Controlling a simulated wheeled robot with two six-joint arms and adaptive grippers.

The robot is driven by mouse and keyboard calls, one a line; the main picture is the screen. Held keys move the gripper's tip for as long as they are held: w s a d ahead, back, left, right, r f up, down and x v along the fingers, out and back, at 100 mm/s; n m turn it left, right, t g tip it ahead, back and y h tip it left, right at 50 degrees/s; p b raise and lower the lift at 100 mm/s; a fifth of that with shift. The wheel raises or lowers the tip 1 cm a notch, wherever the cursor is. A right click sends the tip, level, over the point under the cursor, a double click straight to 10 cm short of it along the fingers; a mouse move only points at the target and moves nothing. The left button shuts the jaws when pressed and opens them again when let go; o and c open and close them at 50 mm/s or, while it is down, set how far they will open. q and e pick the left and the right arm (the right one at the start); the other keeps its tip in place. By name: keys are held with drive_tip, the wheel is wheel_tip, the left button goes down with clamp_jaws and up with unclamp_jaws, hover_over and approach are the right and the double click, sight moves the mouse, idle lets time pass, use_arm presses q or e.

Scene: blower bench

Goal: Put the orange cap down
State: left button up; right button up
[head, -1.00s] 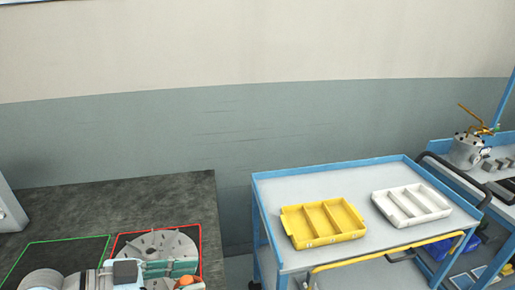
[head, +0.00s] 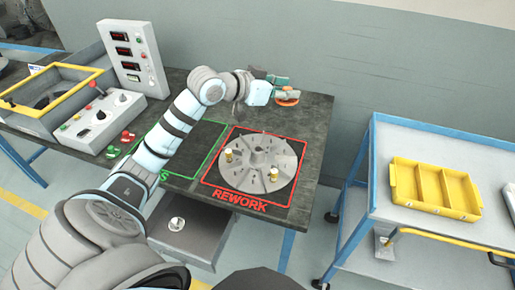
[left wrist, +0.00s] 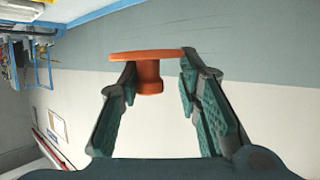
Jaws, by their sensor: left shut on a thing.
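My left gripper (head: 272,88) is shut on the orange cap (head: 288,97). It holds the cap near the back right of the dark bench in the head view; I cannot tell its height above the bench. In the left wrist view the cap (left wrist: 149,72) shows a wide flat disc and a short stem between the teal-padded fingers (left wrist: 160,85). Part of the cap is hidden by the fingers in the head view. My right gripper is not in view.
A grey slotted disc (head: 258,168) with brass pieces lies in the red REWORK square (head: 250,204) on the bench (head: 312,125). A green-outlined square is left of it. A control box (head: 135,55) stands farther left. A blue cart (head: 375,190) holds a yellow tray (head: 435,188).

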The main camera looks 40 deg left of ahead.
use_arm(q)
drive_tip(key=a+f+n+y, duration=0.1)
drive_tip(key=a+f+y, duration=0.1)
drive_tip(key=a, duration=0.1)
drive_tip(key=a+f+n+y, duration=0.1)
drive_tip(key=a+f+n, duration=0.1)
drive_tip(key=a, duration=0.1)
drive_tip(key=w+a+f+n+y, duration=0.1)
drive_tip(key=a+f+n+y, duration=0.1)
drive_tip(key=a, duration=0.1)
drive_tip(key=shift+w+a+t+y, duration=0.1)
drive_tip(key=shift+a+t+y, duration=0.2)
drive_tip(key=shift+c, duration=0.2)
drive_tip(key=shift+y, duration=0.3)
wheel_tip(320, 180, down, 20)
drive_tip(key=b, duration=0.3)
drive_tip(key=shift+r, duration=0.25)
drive_tip(key=shift+f, duration=0.1)
drive_tip(key=o, duration=1)
drive_tip(key=shift+c, duration=0.2)
drive_tip(key=shift+b, duration=0.35)
